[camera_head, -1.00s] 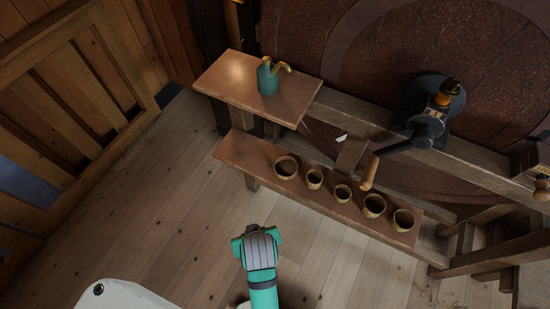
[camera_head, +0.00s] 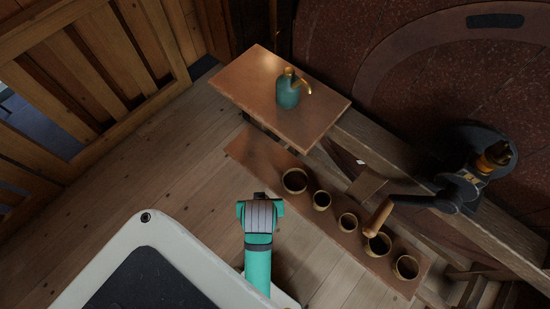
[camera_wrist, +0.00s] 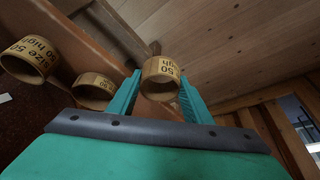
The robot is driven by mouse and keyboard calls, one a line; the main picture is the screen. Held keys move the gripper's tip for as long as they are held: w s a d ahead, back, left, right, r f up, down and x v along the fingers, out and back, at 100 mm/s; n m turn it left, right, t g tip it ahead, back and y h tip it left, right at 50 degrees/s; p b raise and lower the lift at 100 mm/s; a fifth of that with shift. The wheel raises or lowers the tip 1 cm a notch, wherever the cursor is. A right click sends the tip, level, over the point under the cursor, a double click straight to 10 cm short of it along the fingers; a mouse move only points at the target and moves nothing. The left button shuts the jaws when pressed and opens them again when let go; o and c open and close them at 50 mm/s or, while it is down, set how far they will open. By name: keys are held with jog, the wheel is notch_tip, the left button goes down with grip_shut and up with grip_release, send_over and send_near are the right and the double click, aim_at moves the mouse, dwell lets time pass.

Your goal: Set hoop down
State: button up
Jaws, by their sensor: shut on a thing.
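My gripper (camera_wrist: 160,82) is shut on a hoop (camera_wrist: 161,70), a short pale wooden ring with dark lettering, held between its teal fingers in the wrist view. In the head view my gripper (camera_head: 260,200) is left of the low brown bench (camera_head: 252,152), and the held hoop is hidden there. Several similar hoops stand in a row along the bench; the nearest to my gripper is the large one (camera_head: 295,181).
A teal can with a brass spout (camera_head: 288,92) stands on a higher wooden shelf (camera_head: 245,82). A crank with a wooden handle (camera_head: 380,216) hangs over the bench's right part. The bench's far left end is bare. A wooden railing (camera_head: 90,80) stands at left.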

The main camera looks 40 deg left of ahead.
jog(key=s+a, duration=0.3)
jog(key=a, duration=0.5)
jog(key=w, duration=1.4)
jog(key=shift+d+r, duration=0.3)
jog(key=shift+d, duration=0.1)
jog(key=w, duration=0.4)
jog(key=shift+d, duration=0.15)
jog(key=shift+s+f, duration=0.2)
jog(key=shift+f, duration=0.55)
jog(key=shift+f, duration=0.1)
jog(key=o, duration=1)
